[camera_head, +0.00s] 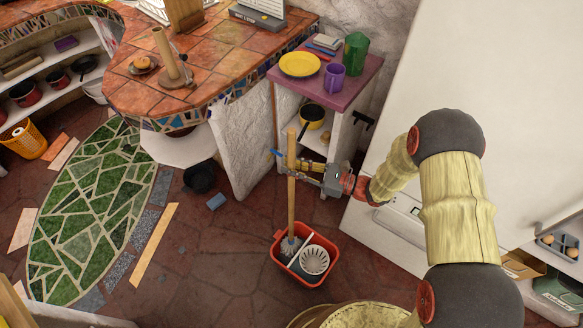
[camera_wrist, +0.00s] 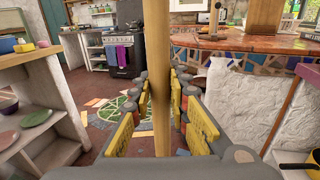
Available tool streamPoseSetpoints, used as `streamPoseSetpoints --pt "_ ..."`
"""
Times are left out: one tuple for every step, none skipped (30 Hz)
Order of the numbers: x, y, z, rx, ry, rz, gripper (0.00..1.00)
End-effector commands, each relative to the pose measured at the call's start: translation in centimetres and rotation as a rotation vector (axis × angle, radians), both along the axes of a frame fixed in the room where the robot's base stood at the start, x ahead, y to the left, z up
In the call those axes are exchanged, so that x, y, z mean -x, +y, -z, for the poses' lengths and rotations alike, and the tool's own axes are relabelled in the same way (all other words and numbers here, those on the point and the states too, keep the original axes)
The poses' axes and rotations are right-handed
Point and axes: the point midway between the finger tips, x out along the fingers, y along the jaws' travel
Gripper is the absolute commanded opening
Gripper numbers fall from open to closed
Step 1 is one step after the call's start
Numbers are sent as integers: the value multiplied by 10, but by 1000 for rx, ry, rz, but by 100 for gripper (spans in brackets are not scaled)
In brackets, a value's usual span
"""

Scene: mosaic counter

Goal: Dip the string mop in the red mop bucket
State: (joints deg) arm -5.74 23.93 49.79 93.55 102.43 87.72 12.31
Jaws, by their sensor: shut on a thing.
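The string mop's wooden handle (camera_head: 291,175) stands nearly upright in the head view. Its grey head (camera_head: 289,246) is down inside the left part of the red mop bucket (camera_head: 325,278), beside the pale wringer basket (camera_head: 314,260). The bucket stands on the floor. How far the strands reach into the bucket's bottom is hidden. My gripper (camera_head: 301,165) is shut around the upper part of the handle. In the wrist view the handle (camera_wrist: 160,80) runs vertically between the yellow-padded fingers. The bucket is out of the wrist view.
A small cabinet with a purple top (camera_head: 350,88) stands close behind my gripper. The tiled counter (camera_head: 215,65) and its white wall (camera_head: 240,145) are to the left. A dark pot (camera_head: 199,178) and a small blue block (camera_head: 216,201) lie on the floor left of the bucket.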

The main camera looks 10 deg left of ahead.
Motion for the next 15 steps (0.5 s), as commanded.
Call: streamPoseSetpoints --pt "-1 0 -10 -2 -3 0 0" --pt "-1 0 -13 -2 -2 0 0" --pt "-1 0 -17 -2 -2 0 0" --pt "-1 0 -20 -2 -2 0 0" --pt "-1 0 -23 -2 -2 0 0" --pt "-1 0 -27 -2 -2 0 0" --pt "-1 0 -30 -2 -2 0 0" --pt "-1 0 -33 -2 -2 0 0" --pt "-1 0 -37 -2 -2 0 0" --pt "-1 0 -40 -2 -2 0 0" --pt "-1 0 -43 -2 -2 0 0" --pt "-1 0 -47 -2 -2 0 0" --pt "-1 0 -50 -2 -2 0 0" --pt "-1 0 -53 -2 -2 0 0" --pt "-1 0 -57 -2 -3 0 0"
